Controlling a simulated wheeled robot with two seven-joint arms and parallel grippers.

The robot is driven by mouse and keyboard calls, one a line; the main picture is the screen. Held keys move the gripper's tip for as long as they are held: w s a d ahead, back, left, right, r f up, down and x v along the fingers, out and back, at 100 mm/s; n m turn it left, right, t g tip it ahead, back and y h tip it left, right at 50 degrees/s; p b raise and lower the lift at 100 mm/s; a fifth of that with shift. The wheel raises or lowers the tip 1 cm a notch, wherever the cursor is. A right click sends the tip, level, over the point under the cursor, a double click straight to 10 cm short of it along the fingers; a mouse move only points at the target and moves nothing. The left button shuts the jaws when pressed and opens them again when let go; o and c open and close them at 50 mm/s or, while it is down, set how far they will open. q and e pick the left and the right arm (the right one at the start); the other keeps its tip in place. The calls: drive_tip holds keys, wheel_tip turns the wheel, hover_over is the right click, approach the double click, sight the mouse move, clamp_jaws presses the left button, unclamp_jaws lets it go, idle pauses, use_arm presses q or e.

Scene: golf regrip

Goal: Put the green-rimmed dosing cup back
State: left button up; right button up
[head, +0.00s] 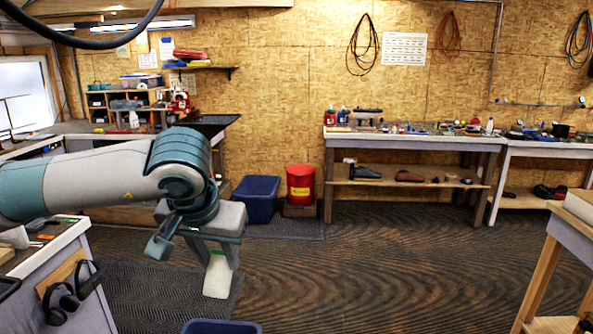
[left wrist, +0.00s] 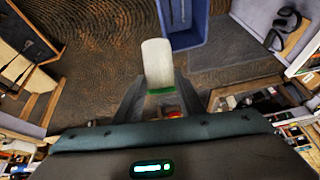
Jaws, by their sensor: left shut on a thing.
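The green-rimmed dosing cup is a pale, whitish cup (head: 217,278) hanging below my left gripper (head: 221,258) in the head view. My left gripper is shut on it, out over the dark floor. In the left wrist view the cup (left wrist: 157,62) sticks out from between the fingers, with a green band (left wrist: 161,91) at the end nearest the gripper. My right gripper is not in view.
A blue bin (head: 220,327) stands at the bottom edge, and it shows in the left wrist view (left wrist: 187,38). A workbench with earmuffs (head: 66,300) is at the left. A long bench (head: 413,141) lines the back wall. The middle floor is clear.

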use_arm(q)
drive_tip(key=w+a+f+n+y, duration=0.1)
drive_tip(key=w+a+f, duration=0.2)
drive_tip(key=a, duration=0.3)
drive_tip(key=shift+f+n, duration=0.4)
drive_tip(key=shift+f, duration=0.45)
drive_tip(key=shift+w+a, duration=0.1)
drive_tip(key=s+f, duration=0.3)
drive_tip(key=f, duration=0.5)
drive_tip(key=s+f, duration=0.4)
drive_tip(key=f, duration=0.5)
drive_tip(key=s+f, duration=0.3)
drive_tip(key=f, duration=0.6)
drive_tip(key=shift+s, duration=0.25)
